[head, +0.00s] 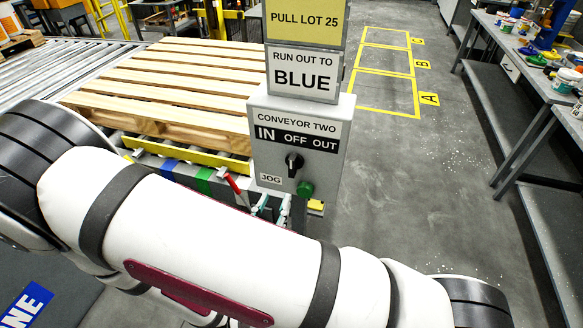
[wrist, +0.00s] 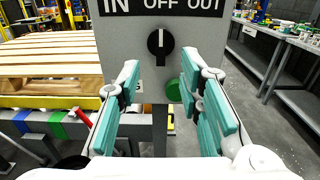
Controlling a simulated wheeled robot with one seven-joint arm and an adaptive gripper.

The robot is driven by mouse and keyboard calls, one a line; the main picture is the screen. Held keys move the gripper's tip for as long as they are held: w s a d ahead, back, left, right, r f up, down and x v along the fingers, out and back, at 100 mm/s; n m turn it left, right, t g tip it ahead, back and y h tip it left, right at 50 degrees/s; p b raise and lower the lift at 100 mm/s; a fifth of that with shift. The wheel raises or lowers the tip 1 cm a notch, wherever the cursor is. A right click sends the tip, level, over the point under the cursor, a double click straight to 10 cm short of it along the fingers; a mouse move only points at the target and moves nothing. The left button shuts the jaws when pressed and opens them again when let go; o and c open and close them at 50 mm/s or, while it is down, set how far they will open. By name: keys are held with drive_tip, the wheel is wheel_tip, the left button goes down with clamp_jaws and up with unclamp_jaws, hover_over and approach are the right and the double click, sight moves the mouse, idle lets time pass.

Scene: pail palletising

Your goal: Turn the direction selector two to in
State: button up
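The direction selector two is a black knob (head: 294,160) on the grey box labelled CONVEYOR TWO (head: 268,172), under the words IN, OFF and OUT. In the wrist view the knob (wrist: 160,42) has its white mark upright, in line with OFF; IN is to its left. My gripper (wrist: 163,85) is open and empty, its teal-padded fingers below and either side of the knob, not touching it. In the head view the gripper (head: 273,206) shows only as fingertips below the box; my arm hides the rest.
A green button (head: 305,188) sits just below the knob, close to the right finger; a JOG label (head: 271,179) is left of it. Signs (head: 303,75) stand above the box. A wooden pallet (head: 180,80) lies on the conveyor at left. Open floor (head: 400,170) is at right.

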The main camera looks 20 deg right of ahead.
sight(291, 165)
drive_tip(key=p+x, duration=0.1)
drive_tip(key=x, duration=1.2)
drive_tip(key=shift+c, duration=0.5)
clamp_jaws()
